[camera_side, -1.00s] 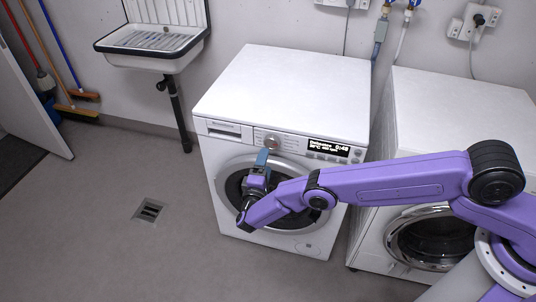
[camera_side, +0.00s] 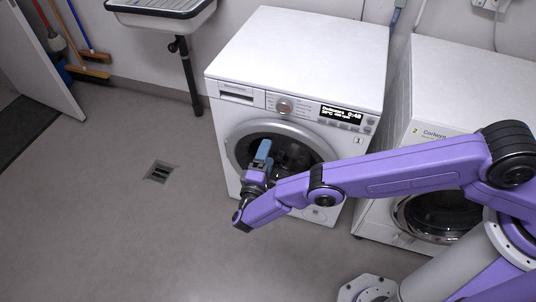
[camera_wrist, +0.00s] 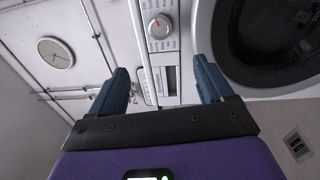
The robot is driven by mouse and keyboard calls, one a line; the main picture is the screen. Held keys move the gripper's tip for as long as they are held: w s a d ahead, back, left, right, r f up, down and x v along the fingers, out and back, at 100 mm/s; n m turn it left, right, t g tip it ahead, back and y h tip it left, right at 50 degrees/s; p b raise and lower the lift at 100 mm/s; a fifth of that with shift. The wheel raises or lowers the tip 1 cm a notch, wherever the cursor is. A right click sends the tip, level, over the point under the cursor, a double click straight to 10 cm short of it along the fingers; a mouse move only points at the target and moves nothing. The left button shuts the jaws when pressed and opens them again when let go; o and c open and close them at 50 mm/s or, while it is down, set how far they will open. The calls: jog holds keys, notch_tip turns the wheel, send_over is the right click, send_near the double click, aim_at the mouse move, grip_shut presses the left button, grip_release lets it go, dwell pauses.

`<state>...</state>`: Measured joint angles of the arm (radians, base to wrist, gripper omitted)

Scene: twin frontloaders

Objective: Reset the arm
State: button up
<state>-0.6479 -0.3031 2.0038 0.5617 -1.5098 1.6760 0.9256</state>
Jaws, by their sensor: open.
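My purple arm reaches in from the right in the side view. My gripper (camera_side: 262,152) is in front of the round door (camera_side: 285,135) of the left washing machine (camera_side: 300,60), a little below its dial (camera_side: 284,106). In the wrist view my gripper (camera_wrist: 160,85) has its two blue fingers spread wide with nothing between them. Beyond the fingers are the machine's dial (camera_wrist: 160,26) and drawer front, with the dark door glass (camera_wrist: 270,40) at the upper right. The gripper hides part of the door in the side view, and I cannot tell whether they touch.
A second washing machine (camera_side: 470,85) stands to the right, partly behind my arm. A sink (camera_side: 165,12) hangs at the back left, with brooms (camera_side: 85,72) in the corner. A drain (camera_side: 161,171) lies in the floor. The floor at left is clear.

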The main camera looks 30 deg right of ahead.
jog(key=shift+w, duration=0.1)
notch_tip(320, 180, up, 10)
jog(key=w+g+y, duration=0.1)
jog(key=g+y, duration=0.1)
jog(key=g, duration=0.3)
jog(key=s+d+r+g+y, duration=0.1)
jog(key=s+d+r+g, duration=0.1)
jog(key=s+d+r, duration=0.3)
jog(key=s+d+r+g+y, duration=0.1)
jog(key=s+r+g+y, duration=0.1)
jog(key=r, duration=0.4)
jog(key=s+d+r+g+y, duration=0.1)
jog(key=s+d+r+y, duration=0.1)
jog(key=s+d, duration=0.4)
jog(key=s+d+r+n+g+y, duration=0.1)
jog(key=s+d, duration=0.5)
jog(key=s, duration=0.6)
jog(key=s+d+r+n+g+y, duration=0.1)
jog(key=s+d+r+y, duration=0.3)
jog(key=s, duration=0.5)
jog(key=shift+s+d+r+g+y, duration=0.4)
jog(key=shift+d+r+g, duration=0.45)
jog(key=shift+d, duration=0.15)
